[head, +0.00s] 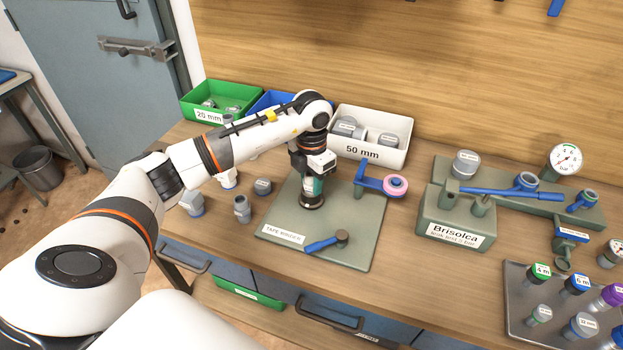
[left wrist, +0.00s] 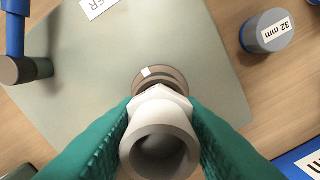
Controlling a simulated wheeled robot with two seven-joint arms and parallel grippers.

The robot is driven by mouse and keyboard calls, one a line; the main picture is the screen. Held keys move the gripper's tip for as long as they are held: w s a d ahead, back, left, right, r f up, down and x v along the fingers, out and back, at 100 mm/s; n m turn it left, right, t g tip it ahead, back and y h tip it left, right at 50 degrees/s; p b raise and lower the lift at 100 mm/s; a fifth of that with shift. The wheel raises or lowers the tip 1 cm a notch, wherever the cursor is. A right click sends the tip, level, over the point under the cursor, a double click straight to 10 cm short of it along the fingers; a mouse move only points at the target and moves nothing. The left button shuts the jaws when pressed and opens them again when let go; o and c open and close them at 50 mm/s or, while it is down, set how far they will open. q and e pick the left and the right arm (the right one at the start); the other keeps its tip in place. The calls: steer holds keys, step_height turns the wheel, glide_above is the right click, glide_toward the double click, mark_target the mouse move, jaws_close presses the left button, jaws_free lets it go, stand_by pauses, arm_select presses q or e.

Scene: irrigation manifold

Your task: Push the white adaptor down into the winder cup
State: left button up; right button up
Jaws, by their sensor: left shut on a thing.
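The white adaptor (left wrist: 160,99), with a hexagonal collar and an open round end facing the camera, is between the green fingers of my left gripper (head: 312,188) in the left wrist view. The gripper is shut on it and points straight down over the tape winder plate (head: 352,254). The dark brown winder cup (head: 311,202) sits on the plate directly below the fingers. Its rim also shows past the adaptor in the left wrist view (left wrist: 151,75). The adaptor is lined up with the cup, but its lower end is hidden, so I cannot tell how deep it sits.
A blue-handled crank (head: 324,243) lies at the plate's front, and a blue arm with a pink tape roll (head: 395,185) stands right of the gripper. Loose grey fittings (head: 242,208) stand left. The 50 mm bin (head: 372,153) is behind. The Brisolca test block (head: 455,225) is right.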

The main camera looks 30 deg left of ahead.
arm_select(q)
steer(key=shift+f, duration=0.25)
stand_by(0.5)
steer(key=o, duration=1.4)
steer(key=shift+c, duration=0.2)
steer(key=shift+r, duration=0.15)
steer(key=shift+r+p, duration=2.15)
steer(key=shift+r, duration=1.3)
steer(key=shift+f, duration=0.1)
